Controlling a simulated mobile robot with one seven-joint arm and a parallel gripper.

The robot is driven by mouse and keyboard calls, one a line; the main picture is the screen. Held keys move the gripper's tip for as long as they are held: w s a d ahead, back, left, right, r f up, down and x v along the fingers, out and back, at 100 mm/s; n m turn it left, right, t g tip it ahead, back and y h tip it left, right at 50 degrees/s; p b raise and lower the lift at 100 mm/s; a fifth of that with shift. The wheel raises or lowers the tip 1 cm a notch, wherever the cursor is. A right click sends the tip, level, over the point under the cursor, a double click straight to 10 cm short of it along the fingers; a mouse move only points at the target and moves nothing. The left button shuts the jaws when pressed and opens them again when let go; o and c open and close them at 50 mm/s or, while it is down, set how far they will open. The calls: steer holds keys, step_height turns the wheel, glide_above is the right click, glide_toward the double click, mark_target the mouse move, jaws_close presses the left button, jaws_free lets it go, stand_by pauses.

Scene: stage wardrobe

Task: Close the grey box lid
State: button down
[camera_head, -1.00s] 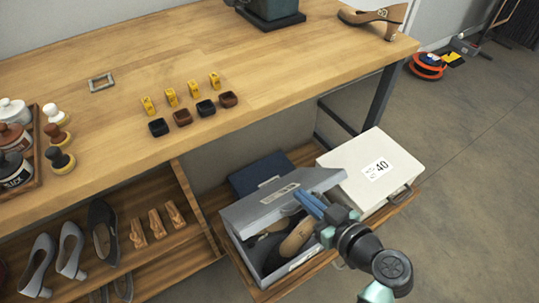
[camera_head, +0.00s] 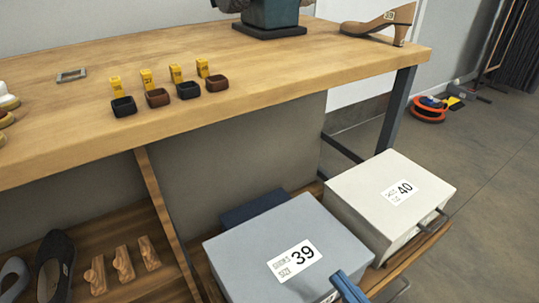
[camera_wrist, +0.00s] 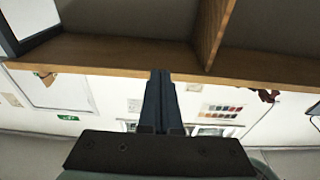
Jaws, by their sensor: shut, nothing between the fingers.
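The grey box (camera_head: 243,250), labelled "39", sits on the low shelf at the bottom middle of the head view. Its grey lid (camera_head: 335,236) lies down over the top and no contents show. The box's lower front is cut off by the frame, so the front seam is only partly seen. My gripper (camera_head: 343,280), with blue fingers, is at the lid's front right edge, its fingers together and empty. I cannot tell if it touches the lid. In the wrist view the dark fingers (camera_wrist: 159,76) are also together, and the box is not seen.
A white box (camera_head: 370,192) labelled "40" stands right of the grey box. A dark blue box (camera_head: 252,208) is behind it. The wooden workbench (camera_head: 320,75) overhangs at the back. Shoes and wooden pieces (camera_head: 122,264) are on the left shelf.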

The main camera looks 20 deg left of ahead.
step_height(320, 180, down, 12)
steer(key=s+d+t+y+b, duration=0.1)
steer(key=b, duration=1.2)
steer(key=shift+d, duration=0.3)
